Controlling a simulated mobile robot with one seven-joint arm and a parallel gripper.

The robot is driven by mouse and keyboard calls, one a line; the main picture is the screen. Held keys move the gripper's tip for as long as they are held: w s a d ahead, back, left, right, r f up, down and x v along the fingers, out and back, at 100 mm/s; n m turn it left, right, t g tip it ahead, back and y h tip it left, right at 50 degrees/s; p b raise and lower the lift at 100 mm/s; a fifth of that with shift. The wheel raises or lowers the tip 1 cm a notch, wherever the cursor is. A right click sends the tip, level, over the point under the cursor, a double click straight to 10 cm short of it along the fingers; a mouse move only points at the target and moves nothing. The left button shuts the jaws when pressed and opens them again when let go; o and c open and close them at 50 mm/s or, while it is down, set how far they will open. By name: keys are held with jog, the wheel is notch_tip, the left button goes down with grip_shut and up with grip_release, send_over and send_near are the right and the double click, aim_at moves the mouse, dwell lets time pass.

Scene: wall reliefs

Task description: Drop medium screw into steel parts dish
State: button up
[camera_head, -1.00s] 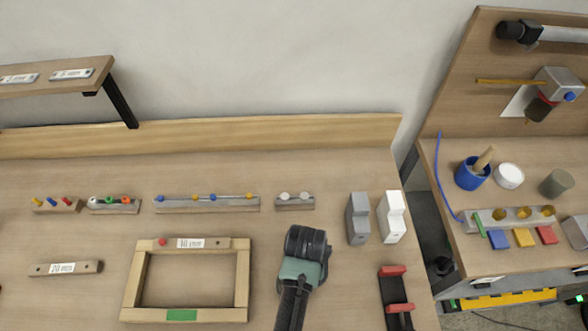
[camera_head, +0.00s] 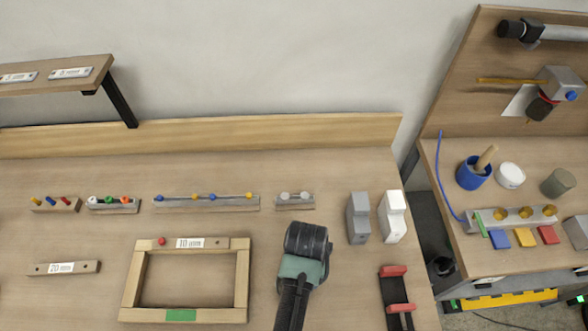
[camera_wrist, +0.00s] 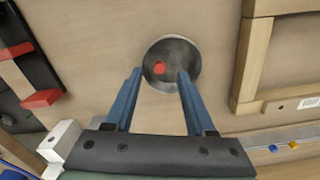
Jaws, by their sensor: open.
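The steel parts dish (camera_wrist: 184,52) is a round grey metal dish on the wooden bench, just beyond my fingertips in the wrist view. A small round red piece (camera_wrist: 159,68), which looks like the head of the medium screw, shows over the left part of the dish, between my fingertips. Its shaft is not visible, and I cannot tell whether it touches the dish floor. My gripper (camera_wrist: 160,73) is open, with its two blue fingers apart on either side of the red piece. In the head view my gripper (camera_head: 306,240) points down and hides the dish.
A wooden frame (camera_head: 243,280) lies left of my gripper. Grey (camera_head: 358,218) and white (camera_head: 392,217) blocks stand to the right, near a black rack with red parts (camera_head: 397,300). Low holders with coloured pegs line the back. Bare bench surrounds the dish.

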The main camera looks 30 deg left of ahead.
notch_tip(320, 180, up, 12)
jog(key=p, duration=0.2)
jog(key=shift+f, duration=0.15)
jog(key=w+r+m+t+y+b, duration=0.1)
jog(key=w+r+t+y, duration=0.1)
jog(key=w+r+t, duration=1.1)
jog(key=w+d+r+m+t, duration=0.1)
jog(key=w+d+r+t, duration=0.15)
jog(key=r, duration=0.85)
jog(key=w+d+r+t, duration=0.15)
jog(key=w+r, duration=0.25)
jog(key=r, duration=0.8)
jog(key=s+d+r+t, duration=0.2)
jog(key=s+r+t, duration=0.1)
jog(key=r, duration=0.5)
jog(key=s+d+r+m+t+h, duration=0.1)
jog(key=s+d+r+t, duration=0.1)
jog(key=s+r+t, duration=0.2)
jog(key=s+d+r+t+h+b, duration=0.1)
jog(key=s+d+r+t, duration=0.2)
jog(key=s+r, duration=0.4)
notch_tip(320, 180, up, 6)
jog(key=shift+r+m, duration=0.1)
jog(key=shift+m, duration=0.3)
